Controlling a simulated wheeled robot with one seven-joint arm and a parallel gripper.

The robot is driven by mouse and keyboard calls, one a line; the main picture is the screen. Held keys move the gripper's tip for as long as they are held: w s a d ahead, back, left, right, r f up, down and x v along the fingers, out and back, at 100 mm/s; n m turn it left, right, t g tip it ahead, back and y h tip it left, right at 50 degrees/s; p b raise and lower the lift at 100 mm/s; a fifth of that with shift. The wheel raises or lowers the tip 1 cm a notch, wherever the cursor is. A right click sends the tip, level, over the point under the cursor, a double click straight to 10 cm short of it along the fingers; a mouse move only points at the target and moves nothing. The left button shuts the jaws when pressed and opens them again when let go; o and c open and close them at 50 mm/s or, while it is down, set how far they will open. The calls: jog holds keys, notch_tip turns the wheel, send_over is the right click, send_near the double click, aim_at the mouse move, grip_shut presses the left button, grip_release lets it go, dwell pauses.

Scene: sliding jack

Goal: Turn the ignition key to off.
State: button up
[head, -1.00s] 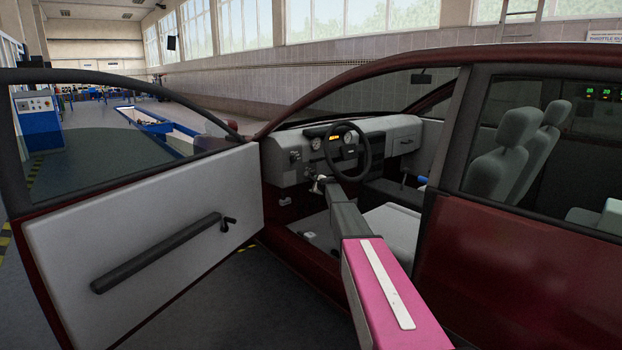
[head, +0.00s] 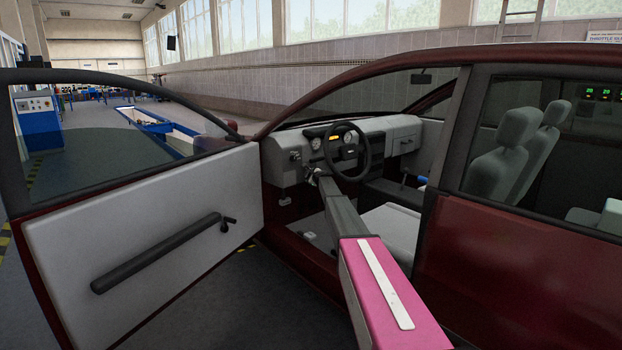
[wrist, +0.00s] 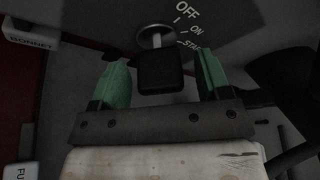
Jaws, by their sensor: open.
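The ignition key (wrist: 160,73) has a black square head in front of a round metal lock (wrist: 154,36) in the wrist view. The panel around it carries the labels OFF, ON and a partly hidden START (wrist: 190,28). My gripper (wrist: 162,75) is open, with one green finger on each side of the key head and visible gaps between. In the head view my gripper (head: 314,177) is small, below and left of the steering wheel (head: 349,148). The key itself cannot be made out there.
The open driver's door (head: 150,235) stands to the left of my arm. In the wrist view a BONNET handle (wrist: 32,38) is at the upper left, another labelled part (wrist: 20,173) at the lower left, and dark shapes lie close on the right.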

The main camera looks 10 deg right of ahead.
jog(key=shift+w+a+f, duration=0.1)
jog(key=shift+w, duration=0.4)
jog(key=c, duration=0.9)
jog(key=shift+s+n, duration=0.1)
jog(key=shift+n, duration=0.2)
jog(key=shift+n+t+h, duration=0.3)
jog(key=shift+n+t, duration=0.5)
jog(key=shift+n, duration=0.4)
jog(key=shift+n+t, duration=0.6)
jog(key=shift+n, duration=1)
